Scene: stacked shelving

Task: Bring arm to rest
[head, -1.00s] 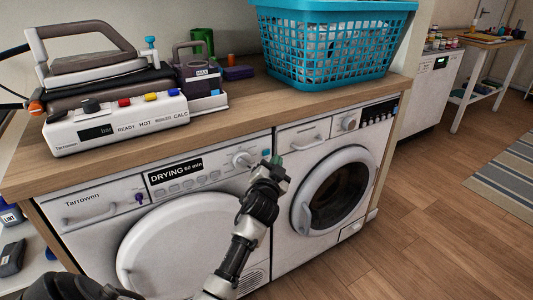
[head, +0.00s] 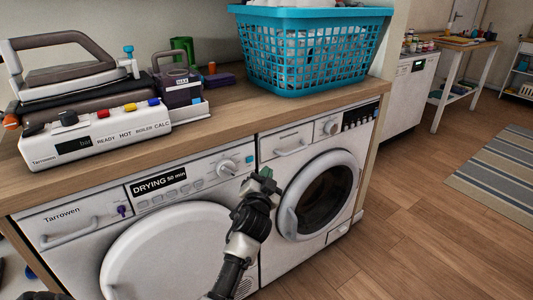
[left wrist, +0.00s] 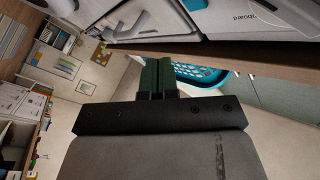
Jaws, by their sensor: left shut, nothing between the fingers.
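My left gripper (head: 265,174) is in front of the two machines in the head view, near the gap between the dryer and the washer. Its green fingers are shut with nothing between them. The left wrist view also shows the left gripper (left wrist: 155,75), with its fingers together and empty. The dryer (head: 170,250) is at the left, its panel reading "DRYING 50 min". The washer (head: 285,240) with its round dark door is to the right of the gripper. I cannot tell how far the fingers are from the machine fronts. My right gripper is not in view.
A wooden counter (head: 235,122) runs above the machines. It bears a steam iron station (head: 95,138) and a blue laundry basket (head: 310,60). A white table (head: 455,75) stands at the back right. The wooden floor (head: 420,230) is free up to a striped rug (head: 500,170).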

